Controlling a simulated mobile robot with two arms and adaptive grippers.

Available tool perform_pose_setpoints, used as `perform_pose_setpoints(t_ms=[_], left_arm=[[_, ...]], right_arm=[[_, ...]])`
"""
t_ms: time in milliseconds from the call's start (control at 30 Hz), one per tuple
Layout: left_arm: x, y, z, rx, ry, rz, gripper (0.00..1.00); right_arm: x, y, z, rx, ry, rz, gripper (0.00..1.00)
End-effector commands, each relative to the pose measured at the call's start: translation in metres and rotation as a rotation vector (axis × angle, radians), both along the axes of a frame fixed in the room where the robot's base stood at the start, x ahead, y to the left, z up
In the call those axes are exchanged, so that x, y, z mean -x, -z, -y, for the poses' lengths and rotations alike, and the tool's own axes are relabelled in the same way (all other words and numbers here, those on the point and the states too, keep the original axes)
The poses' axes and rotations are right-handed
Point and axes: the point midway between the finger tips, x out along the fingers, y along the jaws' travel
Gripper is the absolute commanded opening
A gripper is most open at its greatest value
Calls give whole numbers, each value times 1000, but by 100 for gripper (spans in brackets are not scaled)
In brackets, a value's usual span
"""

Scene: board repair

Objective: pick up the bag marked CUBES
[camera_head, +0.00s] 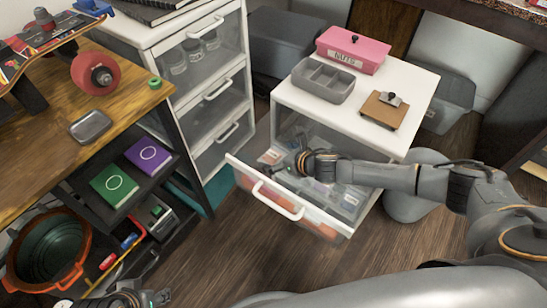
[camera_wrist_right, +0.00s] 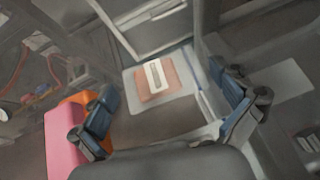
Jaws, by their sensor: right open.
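The open drawer (camera_head: 236,168) of the white cabinet holds several clear bags with coloured contents, including orange ones near its front (camera_head: 315,218). I cannot read CUBES on any of them. My right gripper (camera_head: 303,163) reaches in from the right, over the drawer. In the right wrist view my right gripper (camera_wrist_right: 165,84) is open and empty, with fingers apart. Between and beyond them lies a salmon-coloured packet (camera_wrist_right: 145,88) with a white label, too blurred to read. Part of my left gripper (camera_head: 135,299) shows at the bottom left edge; its fingers are unclear.
On the cabinet top (camera_head: 350,125) stand a pink NUTS box (camera_head: 353,50), a grey divided tray (camera_head: 323,80) and a small wooden board (camera_head: 385,110). A white drawer unit (camera_head: 215,100) stands left. The wooden bench (camera_head: 120,85) is further left. Floor in front is clear.

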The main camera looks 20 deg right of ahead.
Motion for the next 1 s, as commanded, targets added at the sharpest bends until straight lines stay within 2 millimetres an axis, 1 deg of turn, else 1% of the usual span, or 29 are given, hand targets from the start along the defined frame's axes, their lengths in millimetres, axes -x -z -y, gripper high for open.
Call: perform_pose_setpoints(t_ms=[167,200,267,300,367,400,433,767,867,1000], left_arm=[[0,0,0,0,0,1,40],[0,0,0,0,0,1,40],[0,-1,0,0,0,1,40],[0,-1,0,0,0,1,40],[0,-1,0,0,0,1,40],[0,-1,0,0,0,1,40],[0,-1,0,0,0,1,40],[0,-2,0,1,0,2,40],[0,-5,0,1,0,2,40],[0,-14,0,1,0,-2,40]], right_arm=[[0,-1,0,-1,-1,1,100],[0,-1,0,-1,-1,1,96],[0,-1,0,-1,-1,1,84],[0,-1,0,0,-1,1,76],[0,-1,0,0,-1,1,63],[0,-1,0,-1,-1,0,55],[0,-1,0,-1,-1,0,51],[0,-3,0,0,-1,1,51],[-1,-9,0,1,-1,3,51],[-1,-27,0,1,-3,4,51]])
